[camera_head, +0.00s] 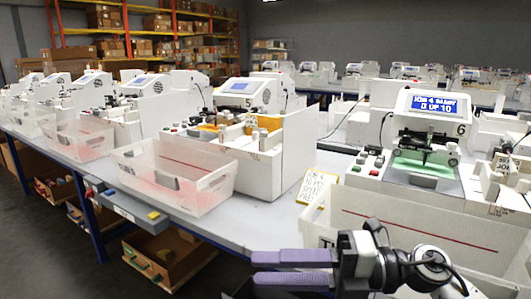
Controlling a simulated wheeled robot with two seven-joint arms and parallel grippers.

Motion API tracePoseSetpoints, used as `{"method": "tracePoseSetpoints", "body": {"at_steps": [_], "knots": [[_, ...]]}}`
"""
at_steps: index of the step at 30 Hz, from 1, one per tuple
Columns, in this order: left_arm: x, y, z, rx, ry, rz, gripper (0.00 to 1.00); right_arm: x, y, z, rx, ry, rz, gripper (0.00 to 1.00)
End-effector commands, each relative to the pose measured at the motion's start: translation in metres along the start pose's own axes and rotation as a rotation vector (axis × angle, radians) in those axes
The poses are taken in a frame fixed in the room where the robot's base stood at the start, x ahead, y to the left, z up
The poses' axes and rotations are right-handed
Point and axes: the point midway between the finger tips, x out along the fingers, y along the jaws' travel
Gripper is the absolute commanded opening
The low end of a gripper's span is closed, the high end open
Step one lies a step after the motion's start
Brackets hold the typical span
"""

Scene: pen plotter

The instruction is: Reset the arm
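My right gripper (256,269) is at the bottom of the head view, with its two purple-grey fingers pointing left. A gap shows between the fingers, so it is open, and I see nothing between them. It is in front of the white bin below station 6, apart from the machines. The station 6 machine (430,127) stands at the right, with a lit screen that reads about "0 of 10" and a green-lit bed under a dark mechanism. My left gripper is not in view.
A white bin (420,222) stands behind my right gripper, and another bin (172,172) is at centre left. A yellow note card (316,187) stands on the table between them. The station 5 machine (243,97) and several more machines line the tables. Shelves with boxes (150,30) are behind.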

Motion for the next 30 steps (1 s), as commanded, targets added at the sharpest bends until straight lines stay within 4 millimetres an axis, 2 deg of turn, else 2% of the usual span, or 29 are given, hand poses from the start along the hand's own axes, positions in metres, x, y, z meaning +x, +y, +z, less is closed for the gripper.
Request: {"method": "tracePoseSetpoints", "body": {"at_steps": [2, 4, 7, 10, 13, 15, 17, 18, 21, 24, 27, 30], "knots": [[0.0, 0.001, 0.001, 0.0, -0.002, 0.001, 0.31, 0.006, -0.002, 0.0, 0.164, -0.108, 0.181, 0.31], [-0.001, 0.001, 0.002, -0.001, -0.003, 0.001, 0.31, 0.001, -0.009, 0.01, 0.313, -0.23, 0.316, 0.31], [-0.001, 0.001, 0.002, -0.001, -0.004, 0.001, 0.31, -0.018, -0.039, 0.024, 0.551, -0.432, 0.468, 0.31], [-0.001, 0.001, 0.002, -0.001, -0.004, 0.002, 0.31, -0.047, -0.095, 0.028, 0.81, -0.658, 0.564, 0.31], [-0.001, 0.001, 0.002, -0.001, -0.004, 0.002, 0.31, -0.077, -0.164, 0.014, 1.068, -0.881, 0.604, 0.31], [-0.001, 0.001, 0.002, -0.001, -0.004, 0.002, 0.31, -0.094, -0.21, -0.008, 1.229, -1.015, 0.602, 0.31], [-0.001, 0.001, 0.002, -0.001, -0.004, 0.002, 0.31, -0.107, -0.248, -0.032, 1.362, -1.12, 0.588, 0.31], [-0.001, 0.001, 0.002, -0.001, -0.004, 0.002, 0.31, -0.114, -0.271, -0.051, 1.446, -1.184, 0.574, 0.31], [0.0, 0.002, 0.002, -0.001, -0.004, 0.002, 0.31, -0.128, -0.32, -0.102, 1.639, -1.325, 0.526, 0.31], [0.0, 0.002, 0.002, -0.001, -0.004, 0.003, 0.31, -0.136, -0.353, -0.15, 1.794, -1.43, 0.473, 0.31], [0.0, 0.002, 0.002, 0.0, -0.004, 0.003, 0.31, -0.141, -0.372, -0.186, 1.902, -1.498, 0.427, 0.31], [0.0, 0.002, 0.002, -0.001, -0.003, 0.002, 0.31, -0.142, -0.382, -0.208, 1.964, -1.533, 0.4, 0.31]]}}
